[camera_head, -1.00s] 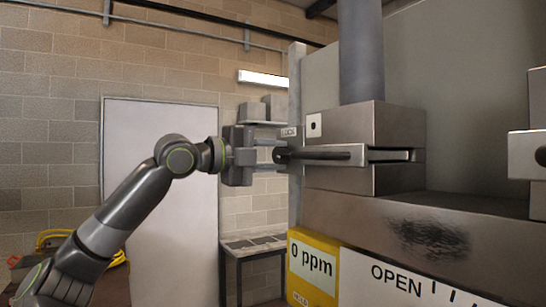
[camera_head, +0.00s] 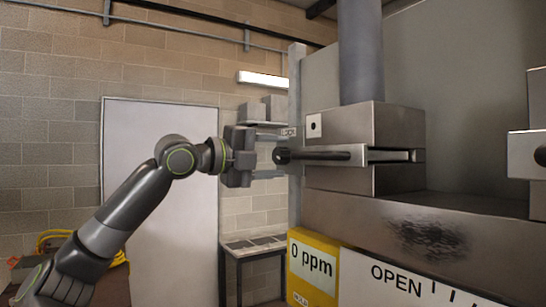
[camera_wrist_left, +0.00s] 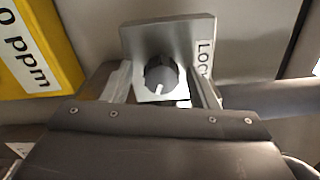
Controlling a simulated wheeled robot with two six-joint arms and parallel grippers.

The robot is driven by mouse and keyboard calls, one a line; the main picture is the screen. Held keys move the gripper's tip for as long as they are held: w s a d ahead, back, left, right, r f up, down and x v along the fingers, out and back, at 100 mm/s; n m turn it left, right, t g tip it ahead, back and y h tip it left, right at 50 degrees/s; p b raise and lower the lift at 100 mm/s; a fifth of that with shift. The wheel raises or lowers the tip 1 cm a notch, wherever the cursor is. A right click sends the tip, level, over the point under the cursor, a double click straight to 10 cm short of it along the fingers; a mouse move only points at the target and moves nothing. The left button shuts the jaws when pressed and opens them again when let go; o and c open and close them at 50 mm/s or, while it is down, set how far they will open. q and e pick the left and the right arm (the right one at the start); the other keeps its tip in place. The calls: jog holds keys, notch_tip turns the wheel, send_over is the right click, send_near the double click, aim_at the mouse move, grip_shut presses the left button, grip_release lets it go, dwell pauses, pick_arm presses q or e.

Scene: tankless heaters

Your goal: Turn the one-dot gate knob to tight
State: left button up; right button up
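The gate knob (camera_head: 282,156) is a small dark round knob at the left end of a bar from a metal box in the head view. The box's plate with one dot (camera_head: 314,125) is above the bar. In the left wrist view the knob (camera_wrist_left: 160,76) has a white pointer mark toward the picture's bottom. A label (camera_wrist_left: 204,60) beside it is partly hidden by a finger. My left gripper (camera_head: 272,156) is open, one finger above and one below the knob, with gaps to both. My right gripper is not in view.
A yellow meter reading 0 ppm (camera_head: 312,268) and a white OPEN sign (camera_head: 400,285) are below the box. A grey pipe (camera_head: 361,50) rises from it. Another metal box (camera_head: 527,155) is at the right edge. A small table (camera_head: 252,245) stands behind at lower middle.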

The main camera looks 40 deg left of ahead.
pick_arm(q)
jog(key=shift+s+a+f+b, duration=0.2)
jog(key=shift+s+b, duration=0.15)
jog(key=shift+b, duration=0.25)
jog(key=b+v, duration=1)
jog(key=v, duration=0.6)
jog(key=shift+s+r, duration=0.25)
jog(key=shift+s, duration=0.05)
